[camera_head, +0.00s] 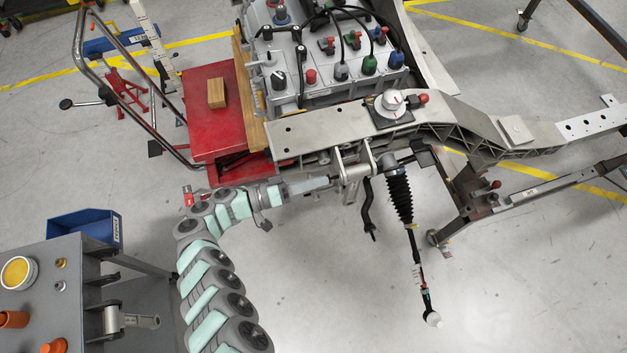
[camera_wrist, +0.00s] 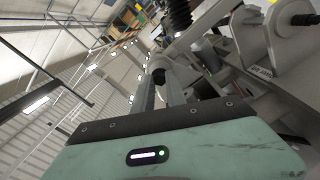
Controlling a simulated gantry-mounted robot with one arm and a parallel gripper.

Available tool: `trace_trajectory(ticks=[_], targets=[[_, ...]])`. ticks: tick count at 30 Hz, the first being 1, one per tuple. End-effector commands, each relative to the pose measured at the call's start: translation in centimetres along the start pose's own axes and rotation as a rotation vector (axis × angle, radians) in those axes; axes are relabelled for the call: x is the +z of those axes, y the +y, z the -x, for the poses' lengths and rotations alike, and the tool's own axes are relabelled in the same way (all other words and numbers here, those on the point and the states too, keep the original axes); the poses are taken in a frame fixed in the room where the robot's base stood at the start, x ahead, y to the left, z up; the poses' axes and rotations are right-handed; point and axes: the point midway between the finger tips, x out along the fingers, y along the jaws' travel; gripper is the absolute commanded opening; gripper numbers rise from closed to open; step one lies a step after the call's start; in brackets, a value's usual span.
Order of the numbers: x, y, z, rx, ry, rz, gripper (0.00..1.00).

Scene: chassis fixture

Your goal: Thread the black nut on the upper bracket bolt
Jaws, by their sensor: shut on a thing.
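My gripper (camera_head: 326,182) reaches in from the left at the front of the chassis, its narrow fingers pointing at the grey bracket (camera_head: 351,166). In the wrist view my gripper's two fingers (camera_wrist: 165,84) are close together. They are shut on a small dark piece at their tips, which looks like the black nut (camera_wrist: 158,75). The nut is close to the bracket. I cannot tell whether it touches the bolt or sits on its thread. The upper bracket bolt is not clearly visible in either view.
A black-booted tie rod (camera_head: 399,195) hangs right of the bracket. The chassis rail (camera_head: 330,125) runs above my gripper. A red lift table (camera_head: 215,115) stands behind. A grey workbench (camera_head: 40,255) with a blue bin (camera_head: 85,226) is at lower left. Open floor lies in front.

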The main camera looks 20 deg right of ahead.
Motion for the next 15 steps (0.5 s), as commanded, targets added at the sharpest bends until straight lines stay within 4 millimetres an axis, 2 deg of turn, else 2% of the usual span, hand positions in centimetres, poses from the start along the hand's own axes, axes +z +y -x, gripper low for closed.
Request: trace_trajectory(ticks=[15], targets=[[0.03, 0.02, -0.69, 0.001, 0.001, -0.001, 0.0]])
